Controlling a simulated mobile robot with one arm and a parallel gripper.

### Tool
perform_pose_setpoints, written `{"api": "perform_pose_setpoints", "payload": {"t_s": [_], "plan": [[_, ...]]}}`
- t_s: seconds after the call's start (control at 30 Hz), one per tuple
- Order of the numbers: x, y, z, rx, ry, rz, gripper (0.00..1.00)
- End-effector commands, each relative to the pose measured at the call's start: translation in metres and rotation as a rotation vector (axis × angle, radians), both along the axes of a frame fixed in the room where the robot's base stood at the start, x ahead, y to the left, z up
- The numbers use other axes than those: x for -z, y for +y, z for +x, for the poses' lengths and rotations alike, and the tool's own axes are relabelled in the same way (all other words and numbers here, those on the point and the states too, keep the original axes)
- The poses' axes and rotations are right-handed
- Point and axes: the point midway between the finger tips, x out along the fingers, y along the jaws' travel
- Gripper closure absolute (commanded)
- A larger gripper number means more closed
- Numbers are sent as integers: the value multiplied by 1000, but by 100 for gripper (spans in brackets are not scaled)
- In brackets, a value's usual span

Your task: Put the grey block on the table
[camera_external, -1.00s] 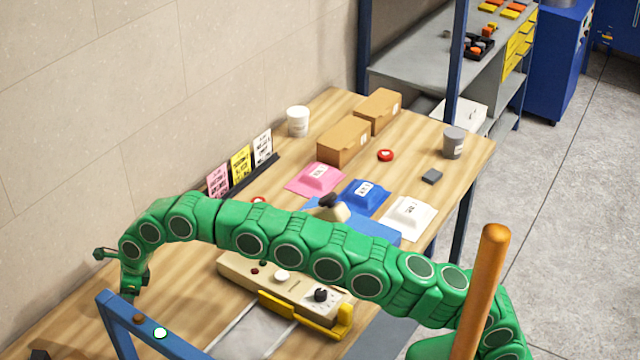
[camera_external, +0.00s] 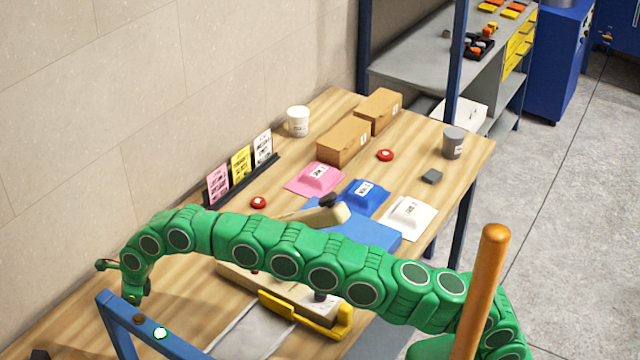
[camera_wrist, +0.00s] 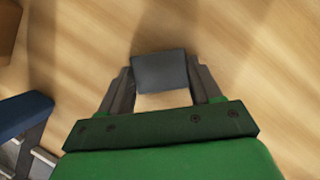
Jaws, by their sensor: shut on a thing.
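In the wrist view, my gripper (camera_wrist: 160,88) is shut on a grey block (camera_wrist: 160,68), held between the two dark fingertips. Bare wooden tabletop shows beneath and beyond it; I cannot tell whether the block touches the table (camera_wrist: 240,60). In the external view, my gripper (camera_external: 136,296) is over the near-left part of the wooden table (camera_external: 465,150), close to the wall. The block in it cannot be made out there.
A blue frame (camera_external: 118,318) stands in front of my gripper. Card holders (camera_external: 240,180), cardboard boxes (camera_external: 345,142) and pink, blue and white pieces lie farther back.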

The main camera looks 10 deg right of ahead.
Motion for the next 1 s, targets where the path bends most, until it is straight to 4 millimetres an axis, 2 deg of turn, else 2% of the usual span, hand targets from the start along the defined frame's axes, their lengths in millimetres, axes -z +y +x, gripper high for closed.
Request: {"api": "perform_pose_setpoints", "payload": {"t_s": [0.03, 0.07, 0.2, 0.47, 0.67, 1.0], "plan": [[1, 0, 1, 1, 0, 0, 83], [1, 0, 0, 0, 0, 0, 32], [1, 0, 0, 0, 0, 0, 11], [1, 0, 0, 0, 0, 0, 11], [-7, -2, 0, 1, 1, 0, 11], [-41, -16, 1, 0, 0, 2, 11]]}}
